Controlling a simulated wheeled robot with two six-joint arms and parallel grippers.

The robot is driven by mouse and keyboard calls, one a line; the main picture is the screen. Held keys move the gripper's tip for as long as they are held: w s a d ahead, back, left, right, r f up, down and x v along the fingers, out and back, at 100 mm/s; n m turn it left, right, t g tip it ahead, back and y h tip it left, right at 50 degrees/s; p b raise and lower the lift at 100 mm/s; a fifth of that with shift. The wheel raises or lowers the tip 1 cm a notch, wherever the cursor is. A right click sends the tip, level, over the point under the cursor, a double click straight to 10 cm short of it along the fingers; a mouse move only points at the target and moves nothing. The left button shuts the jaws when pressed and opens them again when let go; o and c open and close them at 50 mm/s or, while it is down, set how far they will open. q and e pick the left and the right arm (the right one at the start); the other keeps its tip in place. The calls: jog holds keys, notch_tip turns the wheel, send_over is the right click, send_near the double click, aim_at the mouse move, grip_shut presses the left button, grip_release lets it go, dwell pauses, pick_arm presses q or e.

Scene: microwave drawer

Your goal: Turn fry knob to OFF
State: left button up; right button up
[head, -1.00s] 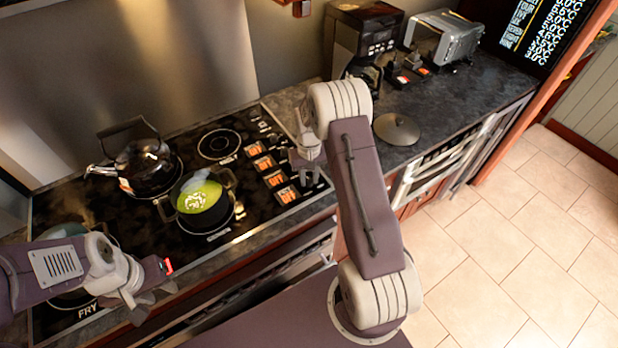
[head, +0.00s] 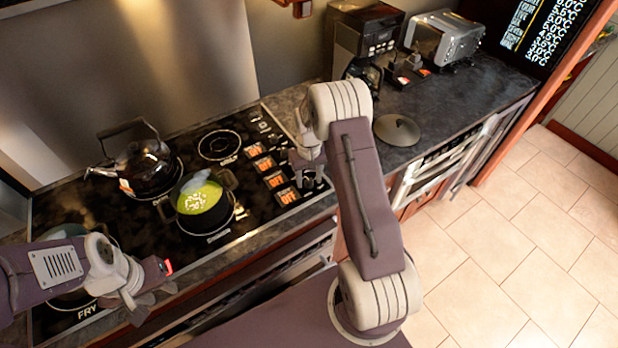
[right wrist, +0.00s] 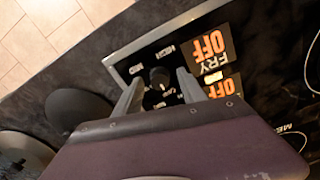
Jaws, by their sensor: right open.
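The black fry knob (right wrist: 160,78) shows in the right wrist view on a panel with small setting labels. Beside it is the lit label reading FRY OFF (right wrist: 212,52). My right gripper (right wrist: 157,88) is open, with one finger on each side of the knob; I cannot tell whether they touch it. In the head view my right gripper (head: 312,180) is at the right end of the cooktop, over the front of the knob column, and hides the knob. My left gripper (head: 150,302) hangs over the cooktop's front left edge, its jaw opening unclear.
A black pot (head: 205,222) with green contents and a kettle (head: 145,168) stand on the cooktop (head: 255,215). More OFF labels (head: 264,163) line its right side. A lid (head: 397,130), a coffee maker (head: 365,45) and a toaster (head: 446,38) are on the counter.

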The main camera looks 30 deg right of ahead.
aim_at(309, 180)
notch_tip(309, 180, up, 9)
jog(key=b, duration=0.1)
dwell(0.5)
jog(key=s+a+r+n, duration=0.2)
jog(key=s+a+r, duration=0.3)
jog(key=a, duration=0.2)
jog(key=s+a+f, duration=0.2)
jog(key=s, duration=0.4)
jog(key=s+a+f+t, duration=0.1)
jog(key=s+a+f, duration=0.1)
jog(key=s, duration=0.5)
jog(key=shift+s+f+b, duration=0.3)
jog(key=shift+f+b, duration=0.05)
jog(key=shift+f, duration=0.35)
jog(key=shift+s, duration=0.15)
